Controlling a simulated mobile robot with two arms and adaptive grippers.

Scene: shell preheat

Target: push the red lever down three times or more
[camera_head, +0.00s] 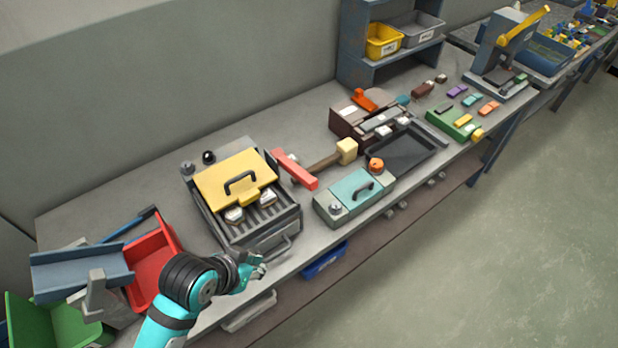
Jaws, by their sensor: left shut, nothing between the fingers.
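The red lever (295,169) is a flat red bar slanting down to the right. It lies just right of the grill-like box (265,238) with a yellow hinged-looking plate (232,180) and a dark handle on it. Whether the lever joins that box is not clear. My right gripper is out of view.
A red bin (153,262) and a blue-grey chute (80,271) stand left. A wooden-handled mallet (346,150) and a teal-lidded box (356,188) stand right of the lever. A dark tray (405,150) lies beyond. Some bare bench shows behind the yellow plate.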

